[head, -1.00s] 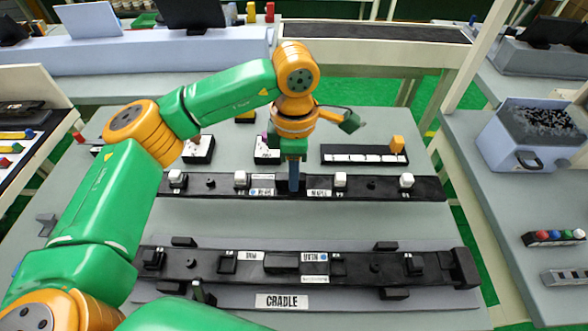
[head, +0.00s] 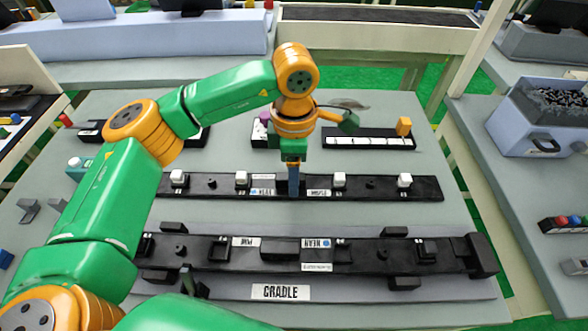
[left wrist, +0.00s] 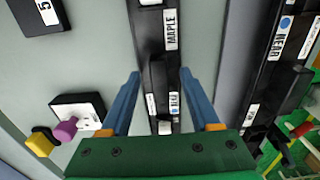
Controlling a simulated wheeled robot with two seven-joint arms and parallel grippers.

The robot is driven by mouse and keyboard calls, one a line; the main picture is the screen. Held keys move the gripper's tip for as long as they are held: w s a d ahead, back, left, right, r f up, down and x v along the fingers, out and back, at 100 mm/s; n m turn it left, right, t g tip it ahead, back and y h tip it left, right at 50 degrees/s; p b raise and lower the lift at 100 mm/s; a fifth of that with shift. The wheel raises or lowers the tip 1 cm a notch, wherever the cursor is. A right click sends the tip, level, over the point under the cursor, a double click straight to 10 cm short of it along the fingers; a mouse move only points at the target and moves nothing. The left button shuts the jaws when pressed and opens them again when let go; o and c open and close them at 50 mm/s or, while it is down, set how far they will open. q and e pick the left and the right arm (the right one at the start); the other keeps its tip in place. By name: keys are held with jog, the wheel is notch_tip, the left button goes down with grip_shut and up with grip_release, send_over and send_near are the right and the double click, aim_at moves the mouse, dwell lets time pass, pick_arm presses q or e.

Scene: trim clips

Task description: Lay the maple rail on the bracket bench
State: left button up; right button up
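The maple rail (head: 375,188) is a long black bar with several white blocks on top and a MAPLE label. Whether the rail is clear of the table top is hard to tell. My right gripper is out of view. No surface is labelled as the bracket bench.
A grey cradle (head: 281,292) with another black rail (head: 215,255), labelled PINE, lies nearest me. Grey brackets (head: 42,212) lie at the left. A blue bin (head: 540,130) is on the right bench.

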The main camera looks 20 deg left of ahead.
pick_arm(q)
jog(key=shift+r+b, duration=0.4)
jog(key=shift+r, duration=3.15)
